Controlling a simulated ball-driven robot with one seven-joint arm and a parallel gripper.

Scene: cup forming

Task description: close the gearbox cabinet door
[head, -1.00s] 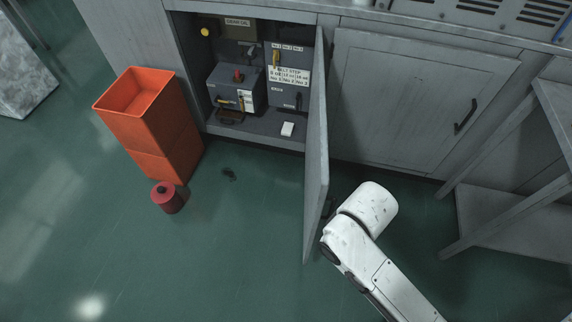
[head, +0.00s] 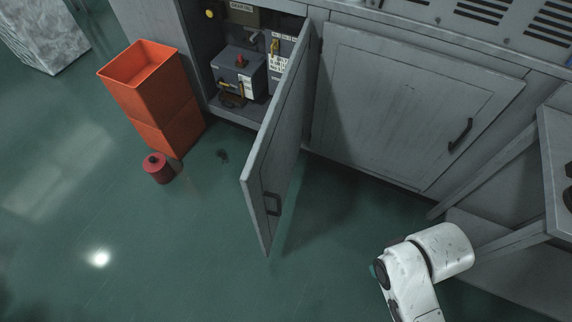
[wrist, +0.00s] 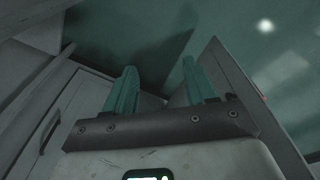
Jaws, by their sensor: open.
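The gearbox cabinet door (head: 280,150) is a grey panel standing partly open, hinged at the right side of the cabinet opening (head: 235,110). Its outer face shows, with a dark handle (head: 272,203) near the free edge. In the head view my arm's white end is to the right of the door, clear of it; the fingers are mostly hidden there. In the wrist view my gripper (wrist: 159,63) has two teal fingers spread apart with nothing between them. A grey panel (wrist: 230,80), apparently the door, stands right of the fingers.
An orange bin (head: 150,95) and a red canister (head: 158,168) stand on the floor left of the door. A closed cabinet door (head: 405,100) is to the right, and a grey table (head: 545,180) stands far right. The green floor before the door is clear.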

